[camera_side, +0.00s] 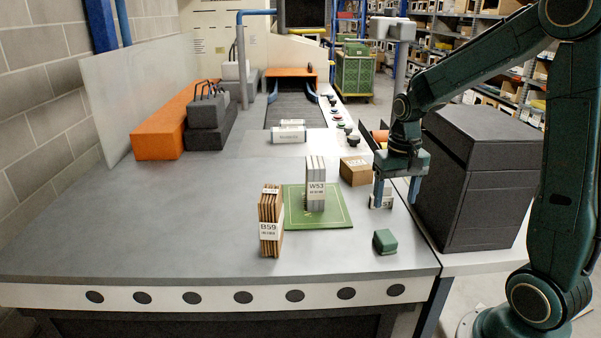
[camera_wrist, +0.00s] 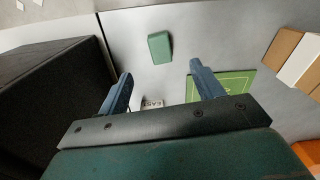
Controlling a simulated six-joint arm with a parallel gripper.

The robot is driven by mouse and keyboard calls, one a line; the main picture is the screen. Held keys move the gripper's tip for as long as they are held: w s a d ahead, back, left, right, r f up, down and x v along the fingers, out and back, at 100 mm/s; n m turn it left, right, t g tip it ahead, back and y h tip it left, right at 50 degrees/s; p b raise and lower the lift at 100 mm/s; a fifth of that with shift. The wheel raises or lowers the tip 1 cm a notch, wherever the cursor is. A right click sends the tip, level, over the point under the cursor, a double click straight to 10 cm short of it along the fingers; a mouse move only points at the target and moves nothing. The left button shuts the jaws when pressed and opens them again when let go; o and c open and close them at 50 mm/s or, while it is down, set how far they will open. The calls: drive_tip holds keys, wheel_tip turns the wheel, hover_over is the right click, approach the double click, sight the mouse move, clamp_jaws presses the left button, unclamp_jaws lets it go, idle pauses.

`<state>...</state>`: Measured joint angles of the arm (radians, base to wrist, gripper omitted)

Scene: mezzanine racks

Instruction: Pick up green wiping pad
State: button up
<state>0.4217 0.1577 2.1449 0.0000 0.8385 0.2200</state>
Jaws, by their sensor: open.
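The green wiping pad (camera_side: 385,241) is a small dark green block lying on the grey table, near its front right corner. In the wrist view the pad (camera_wrist: 160,47) lies beyond my fingertips, between their lines and apart from them. My gripper (camera_side: 397,198) is open and points down above the table, behind the pad in the side view. In the wrist view my gripper's two blue fingers (camera_wrist: 160,76) are spread with no object held. A small white labelled item (camera_side: 381,201) stands by the fingers; it shows partly in the wrist view (camera_wrist: 151,103).
A green mat (camera_side: 333,220) carries a grey-white stack labelled W53 (camera_side: 316,182). A brown stack labelled B59 (camera_side: 270,220) stands to its left. A cardboard box (camera_side: 355,171) sits behind. A large dark box (camera_side: 480,180) stands right of the table.

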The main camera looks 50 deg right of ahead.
sight(388, 239)
drive_tip(key=shift+f, duration=4.2)
drive_tip(key=shift+f, duration=0.15)
drive_tip(key=shift+s+f, duration=0.1)
drive_tip(key=shift+f, duration=2.35)
drive_tip(key=shift+c, duration=0.5)
drive_tip(key=c, duration=1)
